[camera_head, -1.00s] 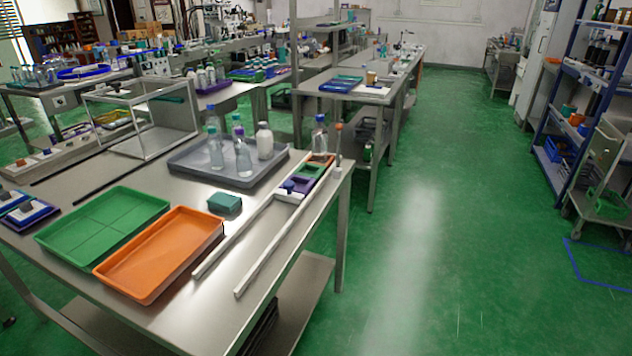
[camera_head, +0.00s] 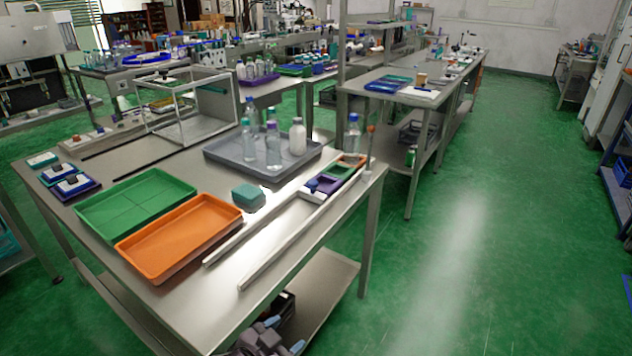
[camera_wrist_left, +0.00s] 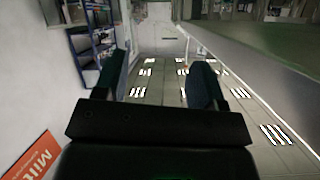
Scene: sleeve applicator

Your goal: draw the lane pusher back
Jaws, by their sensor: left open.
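The lane pusher, a white block with a dark blue knob (camera_head: 313,187), sits across the lane near its far end. The lane's two pale rails (camera_head: 262,229) run along the right side of the steel table. Purple, green and orange sections lie beyond the pusher. My right gripper is not in view.
An orange tray (camera_head: 180,243) and a green tray (camera_head: 136,203) lie left of the lane, with a teal box (camera_head: 248,196) near it. A grey tray (camera_head: 225,155) holds several bottles. A thin post (camera_head: 370,145) stands at the table's far right corner. Green floor is clear to the right.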

